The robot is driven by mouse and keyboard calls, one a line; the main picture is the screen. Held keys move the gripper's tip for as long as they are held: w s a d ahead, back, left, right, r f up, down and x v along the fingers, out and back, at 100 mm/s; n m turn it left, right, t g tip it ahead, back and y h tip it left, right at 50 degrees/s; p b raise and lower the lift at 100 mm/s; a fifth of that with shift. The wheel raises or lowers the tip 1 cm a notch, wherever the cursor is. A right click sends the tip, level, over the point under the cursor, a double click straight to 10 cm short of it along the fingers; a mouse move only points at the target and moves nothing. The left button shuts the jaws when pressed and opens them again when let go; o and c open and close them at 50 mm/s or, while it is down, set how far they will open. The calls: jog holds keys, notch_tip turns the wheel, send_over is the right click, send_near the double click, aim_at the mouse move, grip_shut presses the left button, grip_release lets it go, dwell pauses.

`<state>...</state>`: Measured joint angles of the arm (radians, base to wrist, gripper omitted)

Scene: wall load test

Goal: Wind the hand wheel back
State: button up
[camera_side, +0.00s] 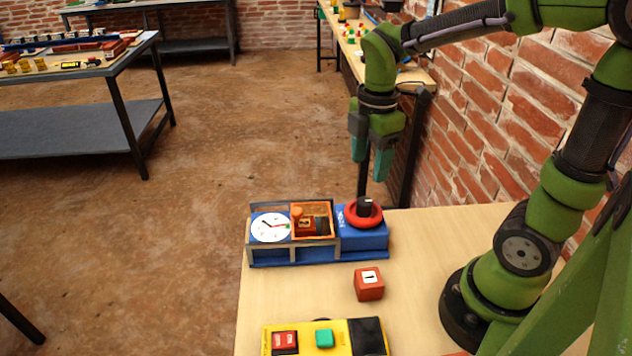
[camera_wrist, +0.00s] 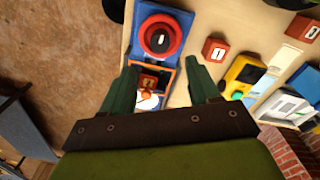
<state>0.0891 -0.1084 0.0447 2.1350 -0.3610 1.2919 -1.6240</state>
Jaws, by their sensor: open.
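The hand wheel is a red ring (camera_side: 364,214) with a dark upright knob at its middle, on the right end of a blue box (camera_side: 318,254). In the wrist view the red wheel (camera_wrist: 160,38) lies beyond the fingertips. A white dial (camera_side: 271,227) with a black hand and a green-red mark is at the box's left end. Between them is an orange-framed compartment (camera_side: 313,220) with an orange piece inside. My gripper (camera_side: 371,165) hangs above and behind the box, open and empty, apart from the wheel. Its fingers (camera_wrist: 164,75) are spread wide in the wrist view.
A red cube marked 1 (camera_side: 369,284) sits in front of the box. A yellow device (camera_side: 322,338) with red and green buttons is at the table's front. A brick wall (camera_side: 500,110) runs along the right. The wooden table (camera_side: 430,255) has bare room right of the box.

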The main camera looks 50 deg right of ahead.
notch_tip(320, 180, up, 7)
jog(key=shift+r, duration=0.2)
dwell(0.3)
jog(key=s+a+m+t+y, duration=0.1)
jog(key=s+a+m+t, duration=0.1)
jog(key=m, duration=0.7)
jog(key=s+a+f+m+t+y, duration=0.1)
jog(key=s+a+m+t, duration=0.1)
jog(key=m+t, duration=0.3)
jog(key=s+m, duration=0.1)
jog(key=m, duration=0.3)
jog(key=shift+a+f, duration=0.25)
jog(key=shift+a, duration=0.05)
